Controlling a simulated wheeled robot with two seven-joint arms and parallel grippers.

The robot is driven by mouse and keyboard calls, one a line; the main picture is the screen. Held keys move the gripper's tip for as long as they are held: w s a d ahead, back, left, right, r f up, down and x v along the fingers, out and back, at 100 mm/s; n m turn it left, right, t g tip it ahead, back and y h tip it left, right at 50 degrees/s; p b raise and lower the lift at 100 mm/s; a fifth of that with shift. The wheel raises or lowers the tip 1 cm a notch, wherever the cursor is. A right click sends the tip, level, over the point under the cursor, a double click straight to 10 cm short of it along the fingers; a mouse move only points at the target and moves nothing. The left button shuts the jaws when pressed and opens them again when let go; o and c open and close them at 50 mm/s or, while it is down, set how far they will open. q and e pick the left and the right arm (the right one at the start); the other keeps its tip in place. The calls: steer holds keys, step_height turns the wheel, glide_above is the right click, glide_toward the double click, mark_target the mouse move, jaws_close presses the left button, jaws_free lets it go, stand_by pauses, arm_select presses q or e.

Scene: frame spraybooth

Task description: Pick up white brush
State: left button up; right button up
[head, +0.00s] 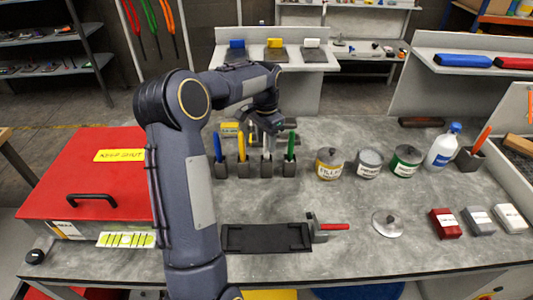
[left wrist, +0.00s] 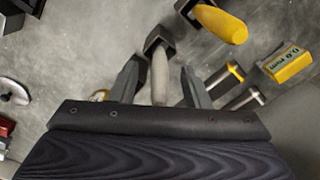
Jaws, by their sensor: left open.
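The white brush (head: 267,144) stands upright in a small dark holder (head: 266,167), in a row between a yellow brush (head: 241,146) and a green brush (head: 290,145). A blue brush (head: 217,147) stands at the row's left end. My left gripper (head: 267,125) is at the white brush's upper end. In the left wrist view, the open left gripper (left wrist: 160,88) has the pale handle of the white brush (left wrist: 159,80) between its fingers, with gaps beside it. The yellow brush (left wrist: 220,22) is close by. My right gripper is not in view.
A yellow-labelled block (head: 229,129) lies behind the row. Cans, including a yellow one (head: 329,164), and a white bottle (head: 442,148) stand to the right. A red box lid (head: 88,172) is left. A black tray (head: 266,238) lies in front.

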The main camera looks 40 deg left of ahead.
arm_select(q)
jaws_close()
steer(key=shift+r, duration=0.1)
